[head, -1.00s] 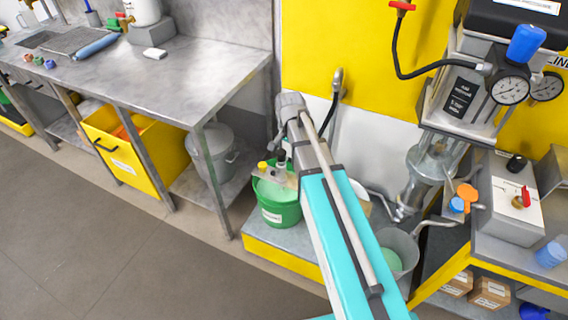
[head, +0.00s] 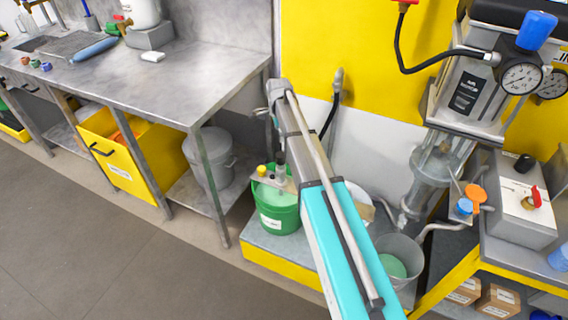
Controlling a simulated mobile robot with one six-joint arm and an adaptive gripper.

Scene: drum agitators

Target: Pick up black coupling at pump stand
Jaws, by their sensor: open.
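A small black cylindrical piece (head: 524,162), which looks like the black coupling, stands on the light grey box (head: 520,205) of the pump stand at the right of the head view. A red-handled brass valve (head: 535,198) is beside it. An orange coupling (head: 476,194) and a blue coupling (head: 464,207) sit on a small holder left of the box. My teal and grey arm rises through the middle, well left of the black piece. My gripper does not show; the arm's far part is hidden behind the nearer link.
A green bucket (head: 277,212) and a grey bucket (head: 399,262) stand on the yellow-edged platform (head: 285,266). The steel bench (head: 180,82) is at left, with a yellow bin (head: 125,165) beneath. A pump with gauges (head: 470,90) rises at right. The floor at lower left is clear.

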